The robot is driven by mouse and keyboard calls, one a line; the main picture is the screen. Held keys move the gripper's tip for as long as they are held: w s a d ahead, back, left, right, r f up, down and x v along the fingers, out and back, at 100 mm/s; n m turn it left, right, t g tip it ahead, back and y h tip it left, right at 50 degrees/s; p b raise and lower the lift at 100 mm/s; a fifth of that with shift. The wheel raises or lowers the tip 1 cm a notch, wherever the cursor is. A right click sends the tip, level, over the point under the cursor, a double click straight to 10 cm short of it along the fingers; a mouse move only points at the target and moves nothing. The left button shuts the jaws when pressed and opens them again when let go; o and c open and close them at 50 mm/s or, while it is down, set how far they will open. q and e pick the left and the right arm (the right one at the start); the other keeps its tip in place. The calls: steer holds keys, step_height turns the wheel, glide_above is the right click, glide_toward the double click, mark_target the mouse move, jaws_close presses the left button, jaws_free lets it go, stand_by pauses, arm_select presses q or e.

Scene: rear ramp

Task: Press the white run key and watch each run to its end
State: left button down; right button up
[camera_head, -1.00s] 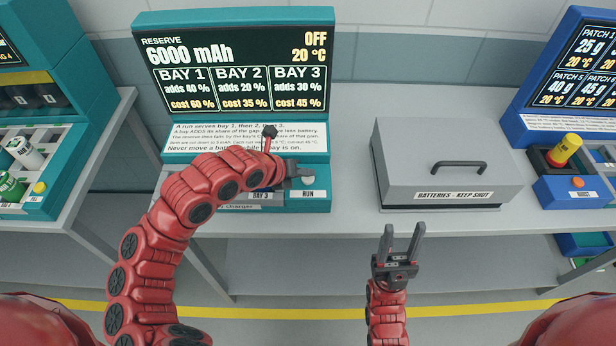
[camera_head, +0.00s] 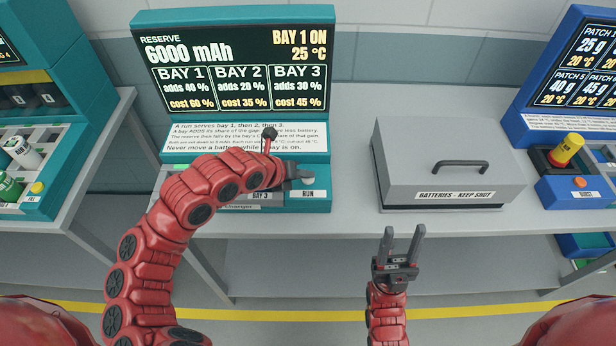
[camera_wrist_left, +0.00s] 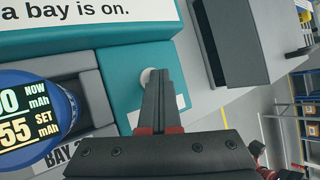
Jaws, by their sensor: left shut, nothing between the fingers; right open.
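My left gripper (camera_head: 304,173) is shut and empty over the RUN corner. In the left wrist view its fingertips (camera_wrist_left: 158,80) overlap the round white run key (camera_wrist_left: 145,75), hiding part of it. I cannot tell whether they touch it. A blue battery (camera_wrist_left: 40,122) with NOW and SET readings sits in bay 3. My left arm hides the other bays. My right gripper (camera_head: 400,245) is open and empty before the bench.
A grey lidded box (camera_head: 445,165) marked "BATTERIES - KEEP SHUT" is closed, right of the charger. A blue station (camera_head: 575,190) with a yellow knob stands far right. A teal station (camera_head: 40,205) with several cells is at left.

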mark_target(305, 182)
arm_select(q)
steer(key=shift+r, duration=0.85)
steer(key=shift+r+p, duration=1.05)
steer(key=shift+r, duration=1.5)
steer(key=shift+f, duration=0.1)
